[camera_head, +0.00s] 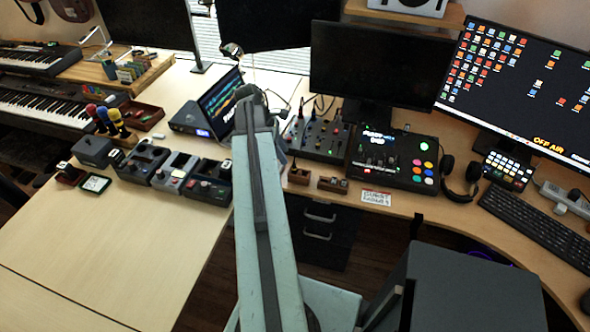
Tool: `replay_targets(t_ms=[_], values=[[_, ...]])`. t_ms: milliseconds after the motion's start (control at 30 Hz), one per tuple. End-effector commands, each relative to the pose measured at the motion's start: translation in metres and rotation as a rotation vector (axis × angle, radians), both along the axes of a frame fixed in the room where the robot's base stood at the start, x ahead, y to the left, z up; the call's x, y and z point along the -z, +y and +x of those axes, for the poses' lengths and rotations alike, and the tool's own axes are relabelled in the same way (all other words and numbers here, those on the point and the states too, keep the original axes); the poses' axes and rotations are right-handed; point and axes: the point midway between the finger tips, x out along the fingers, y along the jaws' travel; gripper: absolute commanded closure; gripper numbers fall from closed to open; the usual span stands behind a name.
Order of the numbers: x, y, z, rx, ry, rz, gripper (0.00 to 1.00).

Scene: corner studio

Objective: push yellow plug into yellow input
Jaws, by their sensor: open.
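I cannot make out a yellow plug or a yellow input at this size. A grey mixer-like panel (318,137) with small coloured knobs or plugs stands on the desk right of my arm. Black cables lie behind its left side. Two small wooden holders (298,175) (333,185) stand in front of it, with small dark pieces in them. My pale arm rises through the middle of the view and covers part of the desk and the panel's left surroundings. My gripper is hidden behind the arm, so I cannot see its jaws.
A black controller (392,163) with coloured buttons stands right of the panel, headphones (460,178) beyond it. Several pedals (175,172) and a laptop (221,106) stand left of my arm. A small sign (376,198) lies at the desk's front edge.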

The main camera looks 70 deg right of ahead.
Motion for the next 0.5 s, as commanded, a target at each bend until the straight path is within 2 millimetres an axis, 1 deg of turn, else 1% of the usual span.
replay_targets(t_ms=[233,433,500], values=[[0.001,0.0,0.0,0.001,-0.001,-0.001,0.57],[0.025,-0.002,-0.007,0.003,-0.001,-0.001,0.57],[0.028,-0.003,-0.009,0.003,-0.001,-0.001,0.57]])
